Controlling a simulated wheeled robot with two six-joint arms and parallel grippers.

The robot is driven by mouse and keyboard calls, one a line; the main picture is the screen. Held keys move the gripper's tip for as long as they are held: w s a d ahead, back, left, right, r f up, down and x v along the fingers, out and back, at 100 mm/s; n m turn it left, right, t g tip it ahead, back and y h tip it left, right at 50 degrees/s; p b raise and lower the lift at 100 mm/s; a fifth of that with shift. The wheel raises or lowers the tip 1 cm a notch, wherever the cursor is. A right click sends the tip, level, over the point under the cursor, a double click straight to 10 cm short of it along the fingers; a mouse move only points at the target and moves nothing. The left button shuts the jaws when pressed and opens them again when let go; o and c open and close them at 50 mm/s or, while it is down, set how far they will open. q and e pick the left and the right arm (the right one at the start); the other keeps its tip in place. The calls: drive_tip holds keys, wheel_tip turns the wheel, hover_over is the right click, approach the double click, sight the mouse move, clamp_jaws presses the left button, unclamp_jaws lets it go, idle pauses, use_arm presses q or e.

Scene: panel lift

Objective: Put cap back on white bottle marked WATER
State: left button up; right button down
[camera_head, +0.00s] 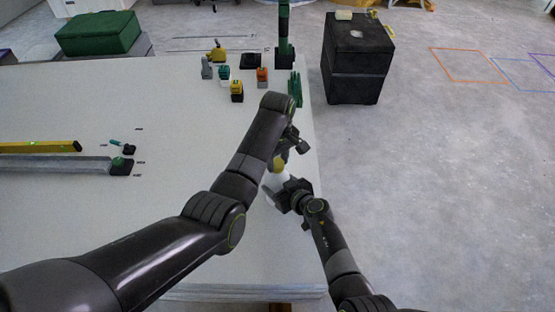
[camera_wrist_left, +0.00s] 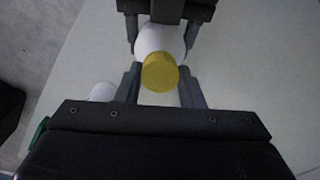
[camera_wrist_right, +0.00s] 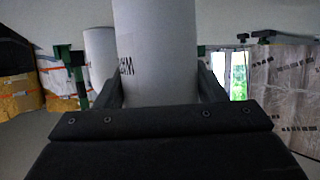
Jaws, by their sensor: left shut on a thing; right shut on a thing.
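The white bottle (camera_wrist_right: 155,45) stands large in the right wrist view, with part of its dark lettering showing. My right gripper (camera_head: 284,190) is shut around its side; the bottle also shows in the head view (camera_head: 271,182). The yellow cap (camera_wrist_left: 160,73) is between the fingers of my left gripper (camera_wrist_left: 159,84), which is shut on it. In the left wrist view the cap overlaps the white bottle top (camera_wrist_left: 160,40). In the head view the cap (camera_head: 278,163) is right above the bottle. I cannot tell whether the two touch.
A second white cylinder (camera_wrist_right: 100,55) stands behind the bottle. Small coloured blocks (camera_head: 237,91) and a green post (camera_head: 284,35) are at the table's far end. A yellow level (camera_head: 40,147) and a metal rail (camera_head: 55,164) lie at left. A black case (camera_head: 357,60) stands beyond the table (camera_head: 130,215).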

use_arm(q)
drive_tip(key=m, duration=0.9)
drive_tip(key=shift+m, duration=0.3)
drive_tip(key=m, duration=0.4)
drive_tip(key=o, duration=1.1)
drive_tip(key=shift+r, duration=2.25)
